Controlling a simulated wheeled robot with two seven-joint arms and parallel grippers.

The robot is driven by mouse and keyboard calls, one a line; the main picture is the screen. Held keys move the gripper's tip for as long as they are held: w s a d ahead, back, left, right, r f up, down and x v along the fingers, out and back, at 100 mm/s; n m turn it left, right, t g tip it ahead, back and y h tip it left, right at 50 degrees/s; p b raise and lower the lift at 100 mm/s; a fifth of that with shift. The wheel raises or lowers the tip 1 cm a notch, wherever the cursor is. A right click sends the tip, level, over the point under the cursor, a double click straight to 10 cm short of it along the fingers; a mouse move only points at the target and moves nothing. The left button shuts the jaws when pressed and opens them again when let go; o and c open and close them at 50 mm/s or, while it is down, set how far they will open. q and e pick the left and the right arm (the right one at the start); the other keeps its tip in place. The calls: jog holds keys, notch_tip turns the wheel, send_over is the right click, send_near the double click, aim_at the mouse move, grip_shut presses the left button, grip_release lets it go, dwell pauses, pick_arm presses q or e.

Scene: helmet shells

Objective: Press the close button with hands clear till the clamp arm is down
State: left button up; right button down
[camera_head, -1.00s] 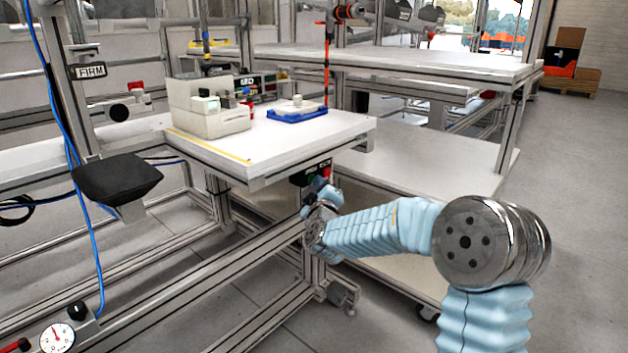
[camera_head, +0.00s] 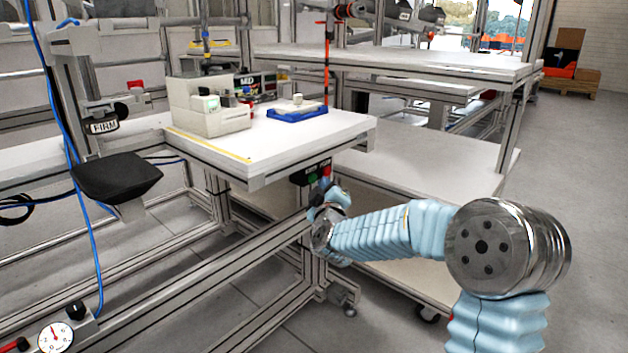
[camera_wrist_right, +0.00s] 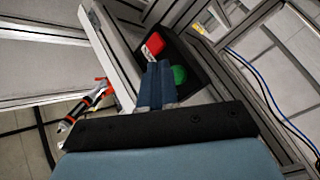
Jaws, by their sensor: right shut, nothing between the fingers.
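The button box (camera_head: 310,173) hangs under the front edge of the white table, with a green button (camera_head: 311,179) and a red button (camera_head: 325,170). My right gripper (camera_head: 323,189) is just in front of and below it, shut and empty. In the right wrist view its fingers (camera_wrist_right: 158,68) point between the red button (camera_wrist_right: 153,44) and the green button (camera_wrist_right: 180,74); contact cannot be told. The clamp arm with the FIRM label (camera_head: 103,127) is at the left, low above the black pad (camera_head: 118,177). My left gripper is not in view.
The white table (camera_head: 290,140) holds a beige machine (camera_head: 205,115) and a blue tray (camera_head: 297,113). A blue cable (camera_head: 65,130) hangs at the left. A gauge (camera_head: 55,337) is at the lower left.

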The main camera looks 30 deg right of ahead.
jog(key=s, duration=0.1)
jog(key=s+d+b, duration=0.1)
jog(key=s, duration=0.1)
jog(key=s+d, duration=0.1)
jog(key=shift+s, duration=0.3)
dwell(0.6)
